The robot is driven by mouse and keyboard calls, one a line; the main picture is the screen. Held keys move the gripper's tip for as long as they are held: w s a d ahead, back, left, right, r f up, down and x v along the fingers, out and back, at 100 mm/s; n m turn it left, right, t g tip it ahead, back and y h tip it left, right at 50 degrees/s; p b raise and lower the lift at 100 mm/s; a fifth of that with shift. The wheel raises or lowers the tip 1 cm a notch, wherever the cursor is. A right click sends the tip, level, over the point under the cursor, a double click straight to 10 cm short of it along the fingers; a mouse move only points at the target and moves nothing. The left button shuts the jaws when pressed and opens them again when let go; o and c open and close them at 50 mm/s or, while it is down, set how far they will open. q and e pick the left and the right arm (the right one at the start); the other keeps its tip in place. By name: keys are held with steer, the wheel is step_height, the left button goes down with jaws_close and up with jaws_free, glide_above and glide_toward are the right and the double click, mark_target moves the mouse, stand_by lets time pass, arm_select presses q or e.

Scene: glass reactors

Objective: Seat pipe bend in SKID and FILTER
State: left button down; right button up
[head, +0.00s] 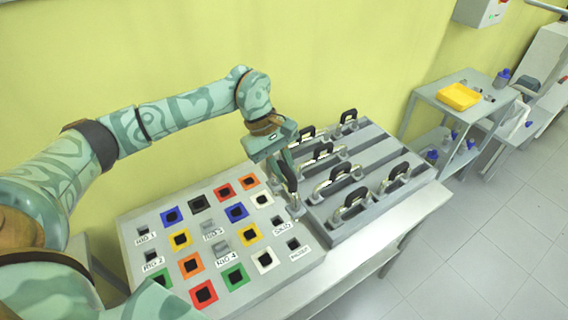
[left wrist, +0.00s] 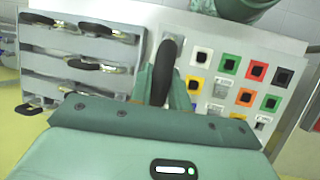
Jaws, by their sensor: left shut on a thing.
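My left gripper (head: 284,160) is shut on a pipe bend with an upright black handle (head: 291,184). Its metal lower part shows below, near the right edge of the socket panel (head: 135,228) by the rack. In the left wrist view the handle (left wrist: 166,68) stands between the fingers (left wrist: 164,88); the bend's lower ends are hidden there. Two dark sockets, one (head: 277,220) above the other (head: 293,243), sit at the panel's right edge with white labels; these are small and seem to read SKID and FILTER. My right gripper is not in view.
A grey rack (head: 385,150) right of the panel holds several pipe bends with black handles, such as one (head: 355,199) at the front. Coloured square sockets fill the panel. A side table (head: 425,95) with a yellow tray (head: 459,96) stands farther right.

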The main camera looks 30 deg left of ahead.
mark_target(283, 185)
arm_select(q)
steer(key=shift+s+f, duration=0.15)
steer(key=shift+f, duration=0.3)
steer(key=shift+f+b, duration=0.95)
steer(key=shift+f, duration=0.25)
steer(key=shift+f+b, duration=0.75)
steer(key=shift+f, duration=0.45)
step_height(283, 185, down, 10)
steer(key=b, duration=0.6)
steer(key=shift+f, duration=0.1)
steer(key=shift+f+b, duration=0.3)
steer(key=shift+b, duration=0.15)
steer(key=c, duration=1.2)
jaws_free()
steer(key=shift+c, duration=0.2)
